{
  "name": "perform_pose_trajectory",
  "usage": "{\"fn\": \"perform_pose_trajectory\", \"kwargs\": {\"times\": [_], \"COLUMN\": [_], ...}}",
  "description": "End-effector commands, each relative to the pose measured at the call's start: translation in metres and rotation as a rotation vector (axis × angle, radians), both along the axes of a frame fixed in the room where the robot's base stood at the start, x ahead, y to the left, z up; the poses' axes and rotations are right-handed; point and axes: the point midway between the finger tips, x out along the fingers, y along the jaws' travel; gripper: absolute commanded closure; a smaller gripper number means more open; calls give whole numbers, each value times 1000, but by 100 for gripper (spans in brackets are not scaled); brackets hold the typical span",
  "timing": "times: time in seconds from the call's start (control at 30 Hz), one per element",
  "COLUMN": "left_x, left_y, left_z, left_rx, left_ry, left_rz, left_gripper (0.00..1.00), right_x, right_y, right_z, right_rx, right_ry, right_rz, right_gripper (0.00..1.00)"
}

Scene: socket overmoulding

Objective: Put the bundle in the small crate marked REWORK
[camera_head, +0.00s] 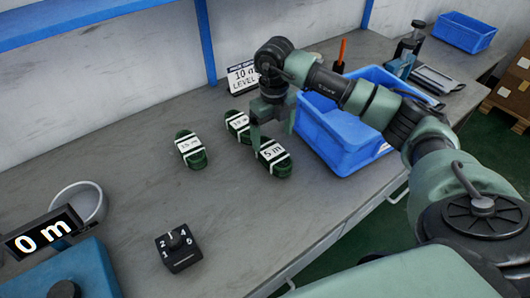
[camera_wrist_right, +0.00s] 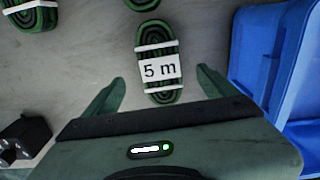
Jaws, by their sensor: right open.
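A green cable bundle with white ties and a "5 m" label (camera_head: 274,158) lies on the grey bench. It also shows in the right wrist view (camera_wrist_right: 158,88). My right gripper (camera_head: 272,138) is open and empty above it; in the wrist view the bundle's near end shows between the fingertips (camera_wrist_right: 160,80). Two more green bundles lie near: one on the left (camera_head: 190,150), and one behind (camera_head: 238,126) with its label partly hidden. A small blue crate (camera_head: 465,32) stands at the far right; no REWORK marking is readable. My left gripper is out of view.
A larger blue crate (camera_head: 345,150) stands just right of my right gripper. The bench middle is clear.

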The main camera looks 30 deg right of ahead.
Motion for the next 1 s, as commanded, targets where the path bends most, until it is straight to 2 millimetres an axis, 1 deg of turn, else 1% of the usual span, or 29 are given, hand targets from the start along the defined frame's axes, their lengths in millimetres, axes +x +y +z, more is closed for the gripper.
{"fn": "perform_pose_trajectory", "kwargs": {"times": [0.1,0.23,0.4,0.5,0.63,0.83,0.87,0.9,0.97,1.0], "left_x": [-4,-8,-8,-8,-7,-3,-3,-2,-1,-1], "left_y": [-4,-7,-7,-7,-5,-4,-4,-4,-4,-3], "left_z": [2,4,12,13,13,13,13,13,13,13], "left_rx": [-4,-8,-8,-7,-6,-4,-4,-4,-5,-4], "left_ry": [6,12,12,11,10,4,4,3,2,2], "left_rz": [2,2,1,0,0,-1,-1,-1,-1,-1], "left_gripper": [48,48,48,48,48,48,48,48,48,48], "right_x": [-1,-2,-2,-1,-1,-1,-1,-1,-1,-1], "right_y": [-1,0,0,0,0,0,0,0,0,0], "right_z": [-14,-28,-53,-67,-75,-75,-75,-75,-75,-75], "right_rx": [-3,0,2,3,2,2,2,2,3,3], "right_ry": [6,6,6,4,2,1,1,1,1,1], "right_rz": [0,1,2,2,3,3,3,3,3,3], "right_gripper": [13,13,13,13,13,13,21,32,49,60]}}
